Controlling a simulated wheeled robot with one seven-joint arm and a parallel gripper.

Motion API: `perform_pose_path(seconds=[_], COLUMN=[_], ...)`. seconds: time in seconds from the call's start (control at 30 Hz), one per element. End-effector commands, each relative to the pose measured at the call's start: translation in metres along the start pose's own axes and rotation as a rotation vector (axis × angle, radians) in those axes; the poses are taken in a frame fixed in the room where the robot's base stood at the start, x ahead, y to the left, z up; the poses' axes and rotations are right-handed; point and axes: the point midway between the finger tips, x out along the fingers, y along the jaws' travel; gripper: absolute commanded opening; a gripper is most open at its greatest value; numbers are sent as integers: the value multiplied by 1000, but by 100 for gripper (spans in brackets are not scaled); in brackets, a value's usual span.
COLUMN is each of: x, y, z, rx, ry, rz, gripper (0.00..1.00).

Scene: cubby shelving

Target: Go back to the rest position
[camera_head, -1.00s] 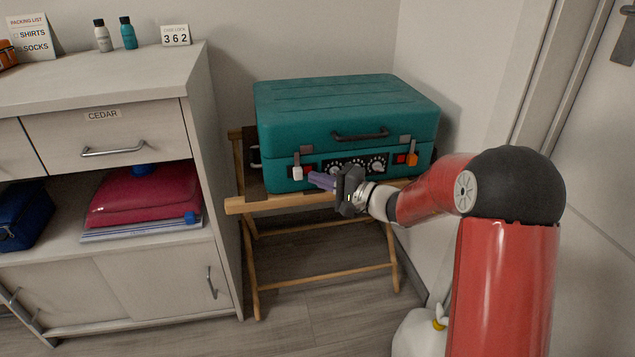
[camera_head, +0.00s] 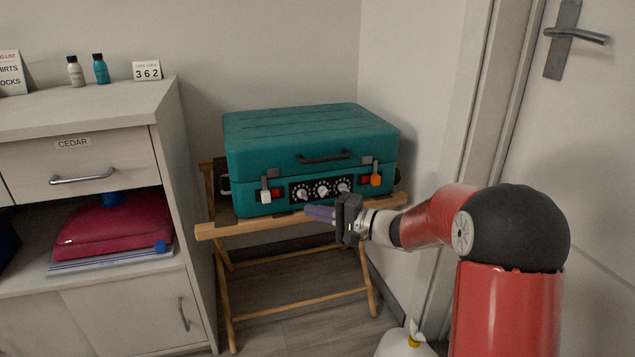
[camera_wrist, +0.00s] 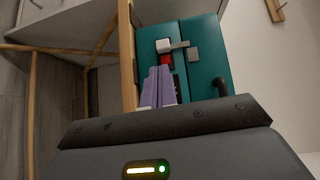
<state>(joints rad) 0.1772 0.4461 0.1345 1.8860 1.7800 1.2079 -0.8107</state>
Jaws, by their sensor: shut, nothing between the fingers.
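My gripper (camera_head: 308,212) is shut with nothing between its purple fingers. In the head view it is in front of the teal suitcase (camera_head: 310,130), below the dials and close to the wooden rack's front rail. In the wrist view the shut fingers (camera_wrist: 158,80) point toward the suitcase front (camera_wrist: 205,60), near a white-tipped latch and a red square. I cannot tell from these views how wide the gap to the case is. The suitcase is closed and lies flat on the rack.
The wooden folding rack (camera_head: 270,227) carries the suitcase. A pale cabinet (camera_head: 90,130) stands at left, with a red bag (camera_head: 115,228) on its open shelf. A white door (camera_head: 570,130) is at right. A white object with a yellow part (camera_head: 405,342) is on the floor, low at centre right.

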Motion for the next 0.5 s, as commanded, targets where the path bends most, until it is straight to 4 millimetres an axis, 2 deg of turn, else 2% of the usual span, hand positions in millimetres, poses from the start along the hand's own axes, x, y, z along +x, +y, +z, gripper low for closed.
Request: perform_pose_path(seconds=[0.03,0.1,0.17,0.2,0.27,0.4,0.5], x=[-3,-11,-22,-32,-50,-101,-143], y=[-13,-23,-31,-34,-36,-36,-34], z=[18,48,78,98,125,176,203], rx=[-25,-57,-93,-119,-160,-268,-357], ry=[-34,-92,-143,-173,-205,-237,-220], rz=[40,131,229,301,412,668,845], gripper=[0,0,0,0,0,0,0])
